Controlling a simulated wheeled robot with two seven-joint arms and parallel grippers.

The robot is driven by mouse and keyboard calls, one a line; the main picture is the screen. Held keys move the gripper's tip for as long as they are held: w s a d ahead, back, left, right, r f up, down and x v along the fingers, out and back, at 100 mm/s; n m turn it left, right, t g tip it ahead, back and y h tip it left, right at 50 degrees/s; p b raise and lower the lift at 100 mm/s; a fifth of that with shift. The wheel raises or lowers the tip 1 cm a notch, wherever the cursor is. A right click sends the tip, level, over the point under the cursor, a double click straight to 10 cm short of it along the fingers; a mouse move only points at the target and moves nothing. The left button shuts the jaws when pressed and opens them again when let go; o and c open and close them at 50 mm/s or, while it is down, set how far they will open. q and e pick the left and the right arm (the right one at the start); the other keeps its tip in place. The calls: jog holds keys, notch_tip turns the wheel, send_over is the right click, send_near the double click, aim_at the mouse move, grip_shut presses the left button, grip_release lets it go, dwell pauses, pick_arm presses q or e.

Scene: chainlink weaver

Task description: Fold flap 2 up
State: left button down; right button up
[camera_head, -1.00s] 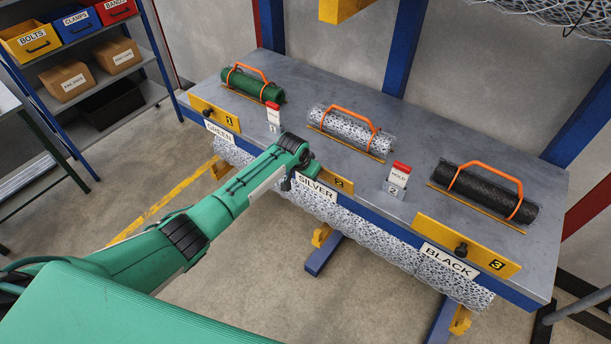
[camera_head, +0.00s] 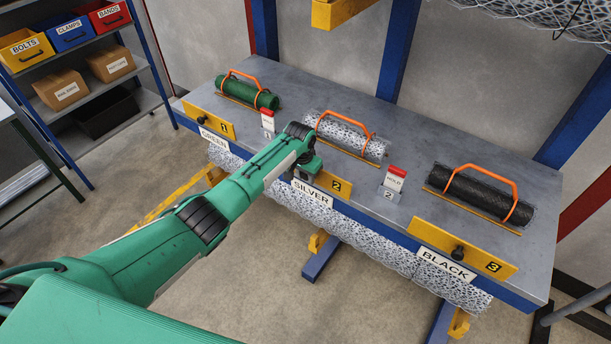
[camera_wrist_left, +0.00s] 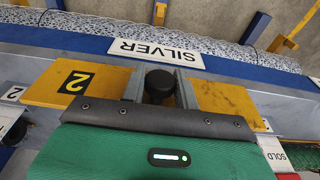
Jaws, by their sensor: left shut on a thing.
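Flap 2 is a yellow plate (camera_head: 333,184) at the table's front edge, above the SILVER label (camera_head: 314,193). Its face with the black 2 shows in the head view, tilted up much like the other flaps. My left gripper (camera_head: 306,170) is at its left part and hides some of it. In the left wrist view, the flap (camera_wrist_left: 220,97) spans the picture, and the fingers of my left gripper (camera_wrist_left: 160,88) are shut around its dark round knob (camera_wrist_left: 160,82). My right gripper is not in view.
Flap 1 (camera_head: 207,116) and flap 3 (camera_head: 440,240) stand tilted up on either side. A silver mesh roll (camera_head: 345,135), a green roll (camera_head: 250,92) and a black roll (camera_head: 480,195) lie behind.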

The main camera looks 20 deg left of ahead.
pick_arm(q)
jog(key=c, duration=1.1)
grip_release()
jog(key=shift+r, duration=0.1)
notch_tip(320, 180, up, 13)
jog(key=s+b, duration=0.2)
jog(key=b, duration=0.1)
jog(key=shift+a+r, duration=0.15)
jog(key=shift+a, duration=0.15)
